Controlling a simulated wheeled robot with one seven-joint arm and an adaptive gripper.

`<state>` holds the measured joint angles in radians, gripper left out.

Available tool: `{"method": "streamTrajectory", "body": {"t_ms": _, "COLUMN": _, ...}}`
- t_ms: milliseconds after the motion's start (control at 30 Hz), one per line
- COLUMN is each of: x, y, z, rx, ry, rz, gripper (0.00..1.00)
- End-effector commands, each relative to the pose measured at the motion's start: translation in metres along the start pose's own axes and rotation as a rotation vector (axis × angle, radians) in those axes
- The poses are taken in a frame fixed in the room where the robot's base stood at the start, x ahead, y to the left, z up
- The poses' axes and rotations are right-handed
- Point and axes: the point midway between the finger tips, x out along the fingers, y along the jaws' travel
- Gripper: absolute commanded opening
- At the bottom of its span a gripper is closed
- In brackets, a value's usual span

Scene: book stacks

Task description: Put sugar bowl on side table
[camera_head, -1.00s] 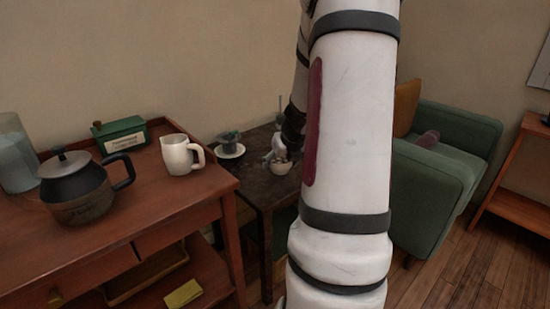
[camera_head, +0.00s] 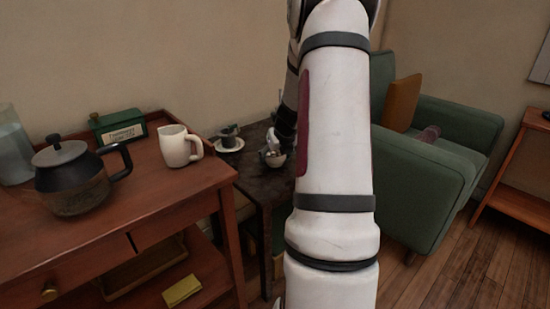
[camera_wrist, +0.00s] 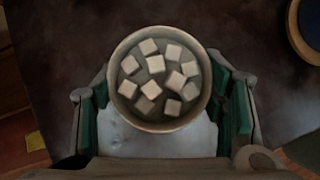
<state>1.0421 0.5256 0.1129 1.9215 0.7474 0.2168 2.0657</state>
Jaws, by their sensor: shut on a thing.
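The sugar bowl (camera_wrist: 158,124) is a small round pale bowl holding several white sugar cubes. In the wrist view it sits between the two green-padded fingers of my gripper (camera_wrist: 165,105), which is shut on it. In the head view the bowl (camera_head: 275,161) shows small at my gripper (camera_head: 272,152), over the dark side table (camera_head: 250,183). I cannot tell whether the bowl touches the tabletop. My arm hides the right part of the table.
A cup on a saucer (camera_head: 230,147) stands at the table's back left. A wooden cabinet (camera_head: 185,208) at left carries a white pitcher (camera_head: 178,147), a dark teapot (camera_head: 72,180) and a green box (camera_head: 120,129). A green armchair (camera_head: 420,185) stands to the right.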

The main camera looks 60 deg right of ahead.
Motion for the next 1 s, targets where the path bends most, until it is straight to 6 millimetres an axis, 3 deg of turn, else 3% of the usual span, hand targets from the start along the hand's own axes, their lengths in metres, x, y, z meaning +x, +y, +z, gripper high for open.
{"method": "streamTrajectory", "body": {"t_ms": 233, "x": 0.003, "y": 0.0, "z": -0.001, "rx": 0.0, "ry": -0.001, "rz": 0.0, "gripper": 0.28}}
{"method": "streamTrajectory", "body": {"t_ms": 267, "x": 0.002, "y": 0.0, "z": -0.001, "rx": 0.0, "ry": 0.0, "rz": 0.0, "gripper": 0.71}}
{"method": "streamTrajectory", "body": {"t_ms": 333, "x": 0.002, "y": 0.0, "z": -0.001, "rx": 0.0, "ry": 0.0, "rz": 0.0, "gripper": 0.84}}
{"method": "streamTrajectory", "body": {"t_ms": 767, "x": -0.002, "y": 0.0, "z": 0.002, "rx": 0.0, "ry": 0.0, "rz": 0.0, "gripper": 0.84}}
{"method": "streamTrajectory", "body": {"t_ms": 1000, "x": -0.046, "y": 0.0, "z": 0.003, "rx": -0.001, "ry": -0.002, "rz": -0.001, "gripper": 0.84}}
